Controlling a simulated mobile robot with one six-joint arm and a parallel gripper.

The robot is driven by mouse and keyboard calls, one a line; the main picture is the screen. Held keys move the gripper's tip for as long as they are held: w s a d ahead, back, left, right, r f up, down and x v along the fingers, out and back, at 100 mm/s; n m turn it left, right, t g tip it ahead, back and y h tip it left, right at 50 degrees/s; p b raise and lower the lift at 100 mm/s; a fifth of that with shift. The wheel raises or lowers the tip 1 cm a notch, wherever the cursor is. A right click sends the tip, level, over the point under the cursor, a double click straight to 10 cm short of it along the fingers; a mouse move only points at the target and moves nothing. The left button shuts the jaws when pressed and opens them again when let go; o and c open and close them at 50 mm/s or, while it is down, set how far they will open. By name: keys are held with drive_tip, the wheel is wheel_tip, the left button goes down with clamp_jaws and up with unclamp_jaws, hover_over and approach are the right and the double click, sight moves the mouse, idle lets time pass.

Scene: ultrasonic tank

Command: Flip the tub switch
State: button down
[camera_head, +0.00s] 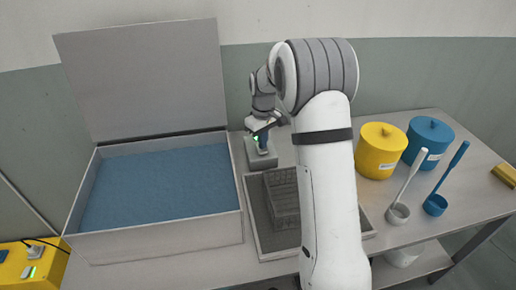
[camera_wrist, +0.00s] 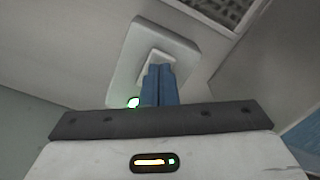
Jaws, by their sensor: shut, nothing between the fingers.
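The tub switch (camera_head: 260,157) is a pale grey box on the table, just right of the open tub (camera_head: 160,190) filled with blue liquid. In the wrist view the switch box (camera_wrist: 183,48) has a lighter raised rocker, and a green light (camera_wrist: 133,102) glows at its lower left edge. My gripper (camera_head: 263,145) is over the box, with its blue fingers (camera_wrist: 160,70) shut together and empty. The fingertips overlap the rocker in the wrist view; I cannot tell whether they touch it. The fingers hide part of the rocker.
A dark basket (camera_head: 283,198) sits on a tray (camera_head: 250,215) right of the tub. A yellow canister (camera_head: 381,152), a blue canister (camera_head: 428,140) and two ladles (camera_head: 398,212) stand on the right. The tub's lid (camera_head: 145,80) stands up behind it.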

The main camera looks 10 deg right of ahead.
drive_tip(key=shift+f+b, duration=0.5)
drive_tip(key=shift+f, duration=0.35)
drive_tip(key=shift+r, duration=0.1)
drive_tip(key=shift+r+p, duration=2.5)
drive_tip(key=shift+r, duration=1)
